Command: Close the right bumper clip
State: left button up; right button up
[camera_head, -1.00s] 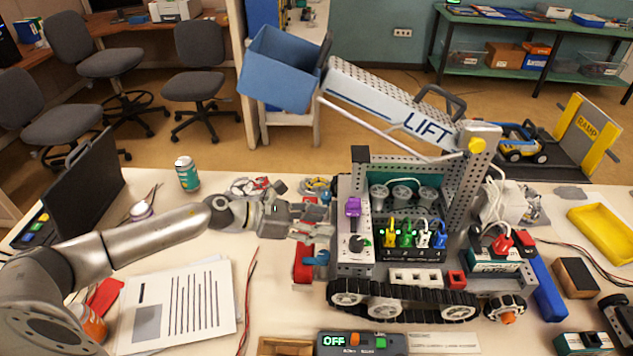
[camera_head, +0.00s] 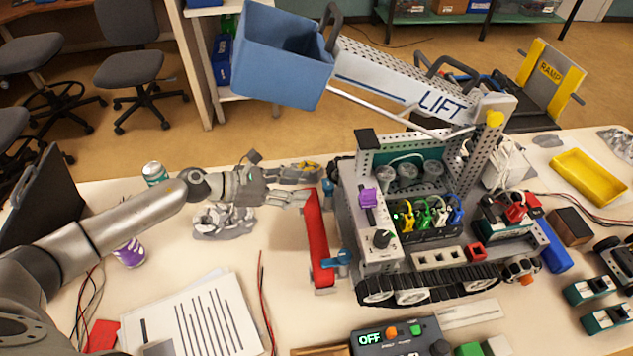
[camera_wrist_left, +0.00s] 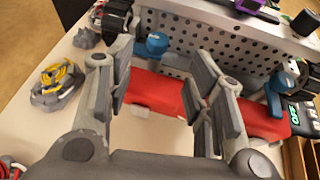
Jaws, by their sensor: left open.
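The red bumper (camera_head: 317,240) lies along the left side of the tracked lift robot (camera_head: 410,230). A blue clip (camera_head: 338,259) is at its near end, with its lever across the bumper. Another blue clip (camera_head: 327,187) is at the far end, partly hidden. My left gripper (camera_head: 305,196) is open and empty by the bumper's far end. In the left wrist view, the bumper (camera_wrist_left: 160,92) shows between and behind the open fingers (camera_wrist_left: 163,88). One clip (camera_wrist_left: 155,43) is upper left there, the other (camera_wrist_left: 276,90) at the right beyond a finger. My right gripper is not in view.
The lift arm with a blue bin (camera_head: 285,55) rises over the table's back. A control box reading OFF (camera_head: 400,338) and printed papers (camera_head: 195,318) lie in front. Cables (camera_head: 318,172) lie beyond the gripper. Some bare table is left of the bumper.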

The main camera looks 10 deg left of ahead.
aim_at(325, 187)
pick_arm(q)
jog(key=p+x, duration=0.1)
jog(key=x, duration=0.3)
jog(key=shift+w+d, duration=0.25)
jog(key=x, duration=0.2)
jog(key=shift+w+d+f, duration=0.15)
jog(key=shift+d+f, duration=0.05)
jog(key=shift+f, duration=0.05)
jog(key=c, duration=1)
jog(key=shift+p, duration=0.35)
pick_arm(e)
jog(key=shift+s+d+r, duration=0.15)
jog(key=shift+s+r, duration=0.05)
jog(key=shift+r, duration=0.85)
